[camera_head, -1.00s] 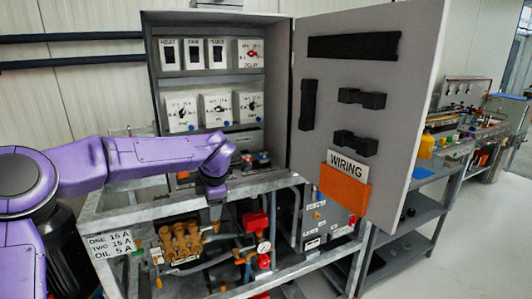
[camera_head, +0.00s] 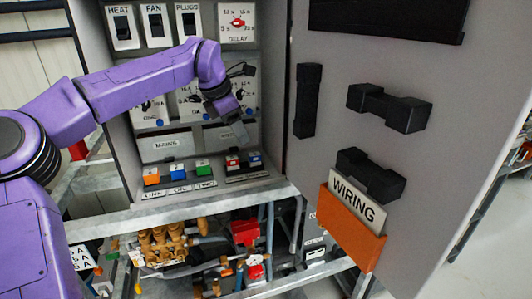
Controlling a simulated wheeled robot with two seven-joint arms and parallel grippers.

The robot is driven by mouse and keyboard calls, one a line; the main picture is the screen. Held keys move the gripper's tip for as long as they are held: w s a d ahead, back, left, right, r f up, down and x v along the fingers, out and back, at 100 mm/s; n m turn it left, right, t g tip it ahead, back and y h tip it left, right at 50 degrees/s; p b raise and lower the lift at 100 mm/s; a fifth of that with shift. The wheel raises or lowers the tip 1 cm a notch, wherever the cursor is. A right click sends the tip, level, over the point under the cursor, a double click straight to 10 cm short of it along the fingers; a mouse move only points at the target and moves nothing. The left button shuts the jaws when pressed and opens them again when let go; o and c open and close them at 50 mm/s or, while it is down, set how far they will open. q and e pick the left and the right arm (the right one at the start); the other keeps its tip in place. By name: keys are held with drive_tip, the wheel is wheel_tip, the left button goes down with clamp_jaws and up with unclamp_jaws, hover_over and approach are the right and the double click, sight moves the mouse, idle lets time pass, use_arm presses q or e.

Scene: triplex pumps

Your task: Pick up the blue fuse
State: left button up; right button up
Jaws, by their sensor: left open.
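A row of small coloured fuses sits on the ledge at the bottom of the open grey cabinet. One blue fuse (camera_head: 178,171) stands between an orange fuse (camera_head: 151,176) and a green fuse (camera_head: 203,168). Another blue-topped piece (camera_head: 255,159) with a dark body sits at the right end, beside a red-topped one (camera_head: 232,163). My left gripper (camera_head: 241,134) is open, pointing down above the right pair and apart from them. It partly hides the panel behind. My right gripper is not in view.
The cabinet door (camera_head: 400,150) stands open at the right, with black handles and an orange pocket (camera_head: 351,230) labelled WIRING. Switches and dials fill the panel above the ledge. Brass pump parts (camera_head: 165,245) and pipes lie below.

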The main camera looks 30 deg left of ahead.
sight(253, 154)
use_arm(q)
drive_tip(key=p+x, duration=0.1)
drive_tip(key=x, duration=0.5)
drive_tip(key=p+x, duration=0.1)
drive_tip(key=x, duration=0.2)
drive_tip(key=shift+w+d+f+p, duration=0.15)
drive_tip(key=shift+d+f+p, duration=0.1)
drive_tip(key=shift+d+p, duration=0.05)
drive_tip(key=shift+w+f, duration=0.1)
drive_tip(key=shift+f, duration=0.2)
clamp_jaws()
